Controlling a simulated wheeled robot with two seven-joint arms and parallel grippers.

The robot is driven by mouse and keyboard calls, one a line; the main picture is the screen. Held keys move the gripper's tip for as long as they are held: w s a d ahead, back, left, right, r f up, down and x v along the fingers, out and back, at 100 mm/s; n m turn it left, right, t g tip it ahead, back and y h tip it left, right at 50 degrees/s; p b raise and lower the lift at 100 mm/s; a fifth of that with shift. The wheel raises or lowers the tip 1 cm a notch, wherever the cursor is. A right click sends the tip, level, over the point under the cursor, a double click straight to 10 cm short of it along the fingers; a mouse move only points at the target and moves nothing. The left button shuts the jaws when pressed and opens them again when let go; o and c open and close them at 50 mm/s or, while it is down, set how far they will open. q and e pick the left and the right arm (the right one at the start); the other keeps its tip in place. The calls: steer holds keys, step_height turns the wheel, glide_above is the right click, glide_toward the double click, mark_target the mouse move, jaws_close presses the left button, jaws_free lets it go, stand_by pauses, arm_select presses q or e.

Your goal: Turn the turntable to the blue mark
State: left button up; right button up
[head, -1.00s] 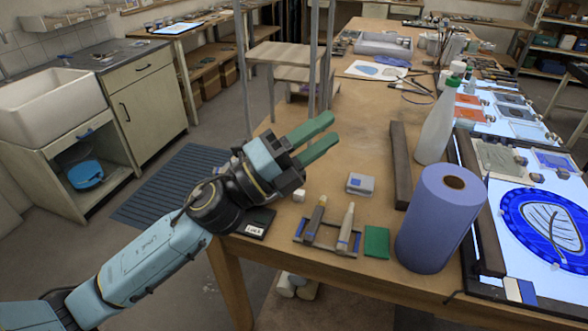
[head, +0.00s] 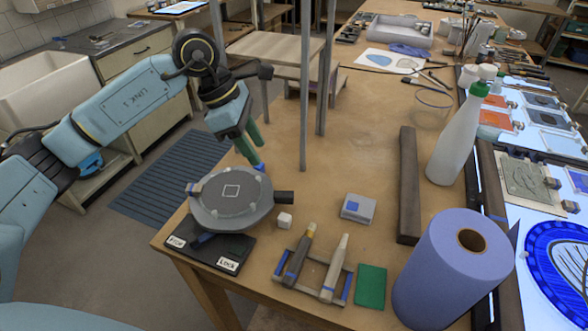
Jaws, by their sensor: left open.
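The turntable (head: 231,204) is a round grey disc with a pale square outline at its centre, at the table's near left corner. A blue piece (head: 260,167) stands at its far rim, and a dark stub (head: 284,197) sticks out on its right. My right gripper is out of view.
A white cube (head: 285,220), a tool rack (head: 313,277), a green pad (head: 371,286) and a grey box (head: 358,208) lie to the right. A blue roll (head: 453,268) and a white bottle (head: 459,135) stand farther right. Metal posts (head: 306,90) rise behind.

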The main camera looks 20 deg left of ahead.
arm_select(q)
glide_toward(282, 193)
steer(key=shift+s+d+f+p, duration=0.1)
steer(key=shift+d+f+p, duration=0.25)
steer(key=shift+f, duration=0.35)
steer(key=x, duration=0.6)
steer(key=shift+a, duration=0.1)
steer(key=shift+w+f, duration=0.2)
steer(key=shift+f, duration=0.3)
steer(key=shift+d+f, duration=0.1)
steer(key=shift+d, duration=0.1)
steer(key=shift+c, duration=0.5)
jaws_close()
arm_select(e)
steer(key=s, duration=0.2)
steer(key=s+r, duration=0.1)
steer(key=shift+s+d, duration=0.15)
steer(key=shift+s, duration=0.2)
